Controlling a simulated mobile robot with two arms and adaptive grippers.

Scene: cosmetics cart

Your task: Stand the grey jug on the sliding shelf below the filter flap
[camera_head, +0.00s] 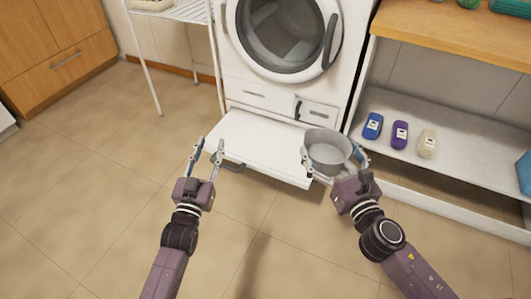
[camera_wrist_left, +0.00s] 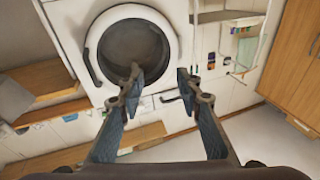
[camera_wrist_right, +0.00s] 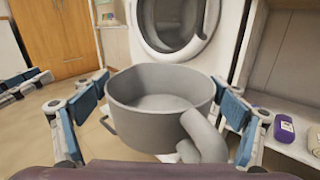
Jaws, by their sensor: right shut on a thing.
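The grey jug (camera_head: 327,148) is held upright in my right gripper (camera_head: 335,160), over the right end of the white sliding shelf (camera_head: 250,139) in the head view. The right wrist view shows the fingers on either side of the jug (camera_wrist_right: 150,132), its handle towards the wrist and its inside empty. Whether its base touches the shelf is hidden. The shelf is pulled out below the washing machine. The filter flap (camera_head: 319,114) is on the machine's lower right front. My left gripper (camera_head: 209,144) is open and empty near the shelf's left front edge.
The washing machine (camera_head: 245,72) stands behind the shelf, its round door shut. A low white shelf (camera_head: 455,165) at the right holds blue, purple and beige bottles. A white rack (camera_head: 182,12) stands at the left. The sliding shelf's left and middle are bare.

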